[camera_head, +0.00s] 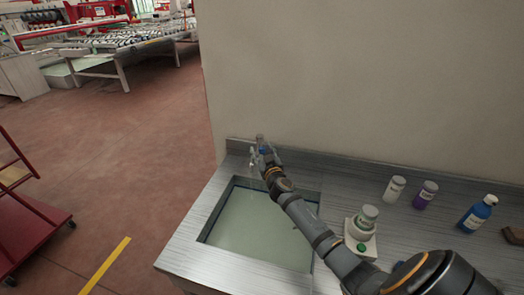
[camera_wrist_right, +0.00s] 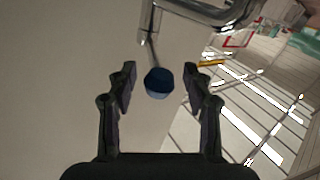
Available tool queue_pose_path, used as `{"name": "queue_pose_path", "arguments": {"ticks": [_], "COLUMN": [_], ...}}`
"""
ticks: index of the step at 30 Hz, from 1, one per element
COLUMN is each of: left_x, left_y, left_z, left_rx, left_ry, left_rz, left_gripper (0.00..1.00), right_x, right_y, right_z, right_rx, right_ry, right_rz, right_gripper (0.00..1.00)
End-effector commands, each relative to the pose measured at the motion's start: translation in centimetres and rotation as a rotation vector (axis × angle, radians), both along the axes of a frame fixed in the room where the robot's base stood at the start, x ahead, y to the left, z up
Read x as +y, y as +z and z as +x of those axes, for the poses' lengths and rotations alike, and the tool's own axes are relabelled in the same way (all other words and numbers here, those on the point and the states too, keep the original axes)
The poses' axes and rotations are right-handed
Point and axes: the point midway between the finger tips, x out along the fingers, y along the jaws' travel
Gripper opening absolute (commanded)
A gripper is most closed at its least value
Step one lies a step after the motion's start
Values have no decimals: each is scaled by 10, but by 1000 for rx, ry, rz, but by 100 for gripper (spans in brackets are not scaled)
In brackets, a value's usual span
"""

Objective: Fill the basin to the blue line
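The basin (camera_head: 240,228) is a rectangular sink set into the metal counter, with a pale greenish inside. The tap (camera_head: 260,139) stands at the basin's back edge, mostly hidden by my right gripper (camera_head: 262,158). In the right wrist view the tap's shiny metal pipe (camera_wrist_right: 205,10) crosses the top, and a dark blue knob (camera_wrist_right: 158,83) on a thin stem shows between the fingertips. My right gripper (camera_wrist_right: 158,75) is open, with a gap on both sides of the knob. My left gripper is not in view.
A wall (camera_head: 350,80) rises behind. A red cart (camera_head: 25,230) stands left.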

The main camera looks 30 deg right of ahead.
Motion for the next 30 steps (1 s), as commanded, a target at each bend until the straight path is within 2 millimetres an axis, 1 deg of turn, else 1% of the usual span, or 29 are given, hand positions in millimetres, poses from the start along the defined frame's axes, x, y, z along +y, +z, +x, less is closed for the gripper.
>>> {"name": "queue_pose_path", "arguments": {"ticks": [1,10,11,19,22,24,26,28,30], "left_x": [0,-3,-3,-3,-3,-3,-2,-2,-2], "left_y": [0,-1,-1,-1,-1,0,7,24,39], "left_z": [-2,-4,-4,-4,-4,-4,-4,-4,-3], "left_rx": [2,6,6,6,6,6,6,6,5], "left_ry": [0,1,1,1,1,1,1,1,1], "left_rz": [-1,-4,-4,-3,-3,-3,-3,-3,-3], "left_gripper": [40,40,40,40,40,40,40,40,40], "right_x": [0,0,0,-1,-7,-14,-21,-28,-34], "right_y": [0,0,0,-1,-2,-1,2,7,7], "right_z": [0,0,0,-1,-3,-6,-9,-10,-12], "right_rx": [0,0,0,1,5,7,9,10,10], "right_ry": [0,0,0,4,46,110,180,245,295], "right_rz": [0,0,0,-1,-3,-7,-8,-1,1], "right_gripper": [42,1,0,0,0,0,0,0,0]}}
